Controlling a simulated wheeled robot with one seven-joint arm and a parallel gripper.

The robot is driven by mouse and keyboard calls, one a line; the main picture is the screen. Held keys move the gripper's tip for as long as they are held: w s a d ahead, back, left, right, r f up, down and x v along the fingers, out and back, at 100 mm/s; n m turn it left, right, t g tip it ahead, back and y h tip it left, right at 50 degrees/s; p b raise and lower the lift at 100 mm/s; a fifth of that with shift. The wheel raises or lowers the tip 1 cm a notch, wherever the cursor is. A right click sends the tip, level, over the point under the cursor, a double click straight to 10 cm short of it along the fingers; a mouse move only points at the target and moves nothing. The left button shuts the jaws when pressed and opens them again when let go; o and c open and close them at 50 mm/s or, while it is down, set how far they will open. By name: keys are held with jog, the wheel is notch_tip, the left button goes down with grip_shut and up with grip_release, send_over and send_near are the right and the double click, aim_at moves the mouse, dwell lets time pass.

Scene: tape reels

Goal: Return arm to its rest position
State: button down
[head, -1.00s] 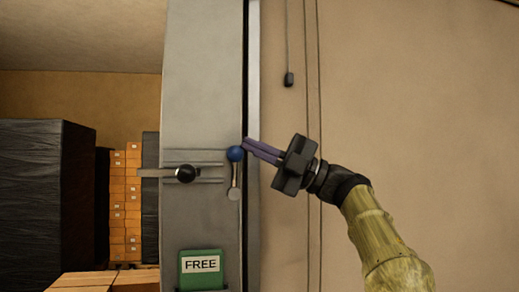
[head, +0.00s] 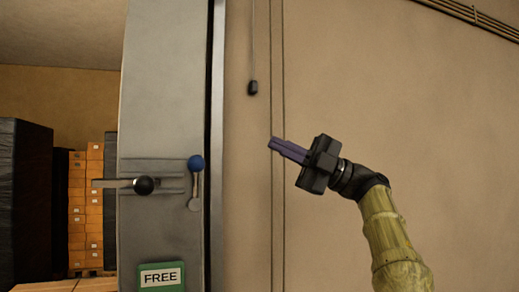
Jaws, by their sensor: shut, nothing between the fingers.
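My gripper (head: 271,145) is at the end of my arm, right of the middle of the head view. Its two purple fingers are together, point left, and hold nothing. The fingertips are in front of the beige wall (head: 420,110), apart from the grey door panel. A lever with a blue knob (head: 196,162) stands upright on the panel, to the left of the fingertips, with a clear gap between them.
The grey panel (head: 165,80) also bears a sliding bolt with a black knob (head: 144,186) and a green sign reading FREE (head: 160,277). A black pendant (head: 253,88) hangs on a cord. Orange boxes (head: 86,210) stand beyond at left. The right side is open.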

jog(key=shift+w+d, duration=0.1)
jog(key=shift+d, duration=0.5)
jog(key=shift+r, duration=0.1)
